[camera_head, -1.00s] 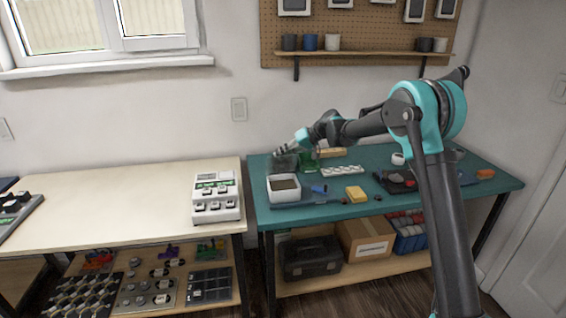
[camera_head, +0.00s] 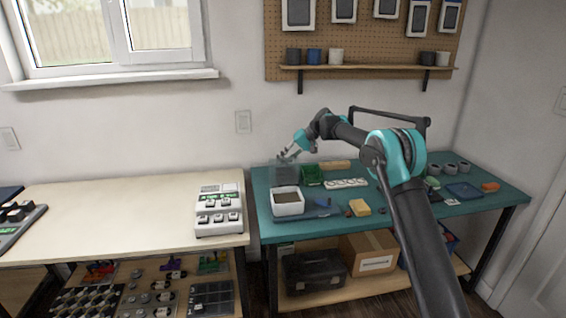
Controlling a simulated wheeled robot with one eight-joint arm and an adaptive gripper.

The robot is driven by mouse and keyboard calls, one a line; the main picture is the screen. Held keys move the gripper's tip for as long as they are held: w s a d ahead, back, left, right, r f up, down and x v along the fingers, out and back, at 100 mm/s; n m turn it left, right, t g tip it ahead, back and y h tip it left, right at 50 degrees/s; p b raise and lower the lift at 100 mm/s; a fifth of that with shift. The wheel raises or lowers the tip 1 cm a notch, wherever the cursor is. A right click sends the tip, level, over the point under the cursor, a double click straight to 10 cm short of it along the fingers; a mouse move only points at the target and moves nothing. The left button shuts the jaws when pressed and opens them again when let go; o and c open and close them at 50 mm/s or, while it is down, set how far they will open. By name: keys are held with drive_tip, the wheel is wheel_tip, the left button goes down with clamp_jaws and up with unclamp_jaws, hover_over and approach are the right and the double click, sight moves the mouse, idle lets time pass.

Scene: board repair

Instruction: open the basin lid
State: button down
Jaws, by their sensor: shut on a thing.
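The basin (camera_head: 286,175) is a grey box at the back left corner of the teal table, behind a white tray. A translucent pane, which looks like its lid (camera_head: 276,165), shows at its top. My gripper (camera_head: 287,157) reaches down from the right to the top of the basin and is shut on the lid's upper edge. The fingertips are small, and the exact grip is hard to see. The pane seems to stand up above the basin, but its angle is not clear.
The white tray (camera_head: 288,203) with brown content stands in front of the basin. A green box (camera_head: 312,176) is close on its right. A white strip (camera_head: 346,184), a yellow sponge (camera_head: 360,208) and blue pieces (camera_head: 323,202) lie nearby. The wall is close behind.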

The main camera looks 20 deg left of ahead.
drive_tip(key=shift+w, duration=0.15)
drive_tip(key=c, duration=1.3)
unclamp_jaws()
drive_tip(key=shift+d+r, duration=0.1)
drive_tip(key=v, duration=1.1)
drive_tip(key=shift+w+d+r, duration=0.1)
drive_tip(key=shift+d+r, duration=0.15)
